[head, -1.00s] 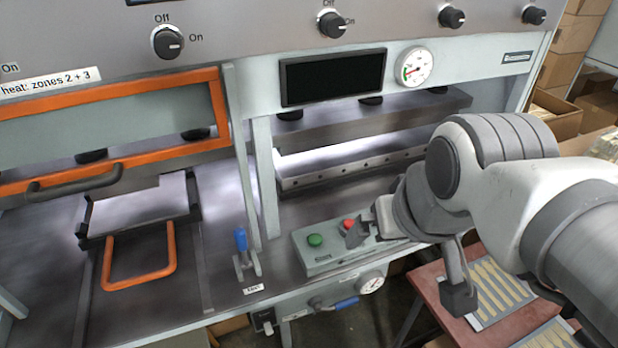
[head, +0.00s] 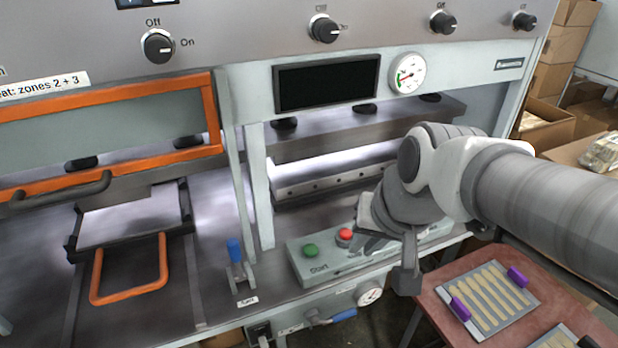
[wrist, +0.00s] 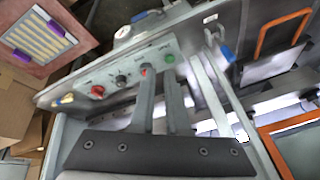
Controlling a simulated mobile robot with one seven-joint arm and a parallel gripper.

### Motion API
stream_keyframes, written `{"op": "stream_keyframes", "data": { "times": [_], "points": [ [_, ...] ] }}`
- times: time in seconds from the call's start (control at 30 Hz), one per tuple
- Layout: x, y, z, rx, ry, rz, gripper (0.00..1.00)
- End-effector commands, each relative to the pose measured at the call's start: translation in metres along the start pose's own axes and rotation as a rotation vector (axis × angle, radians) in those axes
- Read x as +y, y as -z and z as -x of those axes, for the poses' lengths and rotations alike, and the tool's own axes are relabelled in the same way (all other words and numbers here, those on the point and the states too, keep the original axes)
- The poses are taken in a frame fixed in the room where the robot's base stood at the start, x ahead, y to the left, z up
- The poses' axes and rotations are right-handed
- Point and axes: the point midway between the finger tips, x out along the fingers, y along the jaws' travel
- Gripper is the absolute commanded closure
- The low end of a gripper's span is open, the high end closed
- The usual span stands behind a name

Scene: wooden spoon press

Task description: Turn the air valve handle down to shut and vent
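A blue lever handle (head: 343,315) sits under the front edge of the press bench, close to horizontal, beside a small round gauge (head: 369,294). I take it for the air valve handle. A blue grip also shows beyond the bench edge at the top of the wrist view (wrist: 140,16). My gripper (head: 362,240) is above the button box, up and slightly right of the handle, not touching it. In the wrist view my gripper (wrist: 160,74) has its two fingers apart with an empty gap. One finger partly covers the red button.
The button box (head: 312,278) has green (head: 310,251) and red (head: 345,234) buttons. Another upright blue lever (head: 235,251) stands on the bench to its left. A red table (head: 440,312) with a spoon tray is at lower right. Dark floor shows between bench and table.

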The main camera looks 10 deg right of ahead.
Motion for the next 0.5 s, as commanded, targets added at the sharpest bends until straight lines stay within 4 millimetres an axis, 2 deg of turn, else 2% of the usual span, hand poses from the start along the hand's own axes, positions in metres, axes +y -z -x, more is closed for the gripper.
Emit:
{"op": "stream_keyframes", "data": {
  "times": [0.03, 0.07, 0.27, 0.5],
  "points": [
    [0.001, 0.000, -0.020, -0.024, 0.005, -0.053, 0.97],
    [0.001, 0.001, -0.028, -0.033, 0.008, -0.087, 1.00],
    [0.006, 0.007, -0.086, -0.090, 0.008, -0.319, 1.00],
    [0.021, 0.008, -0.159, -0.138, -0.038, -0.600, 1.00]
  ]
}}
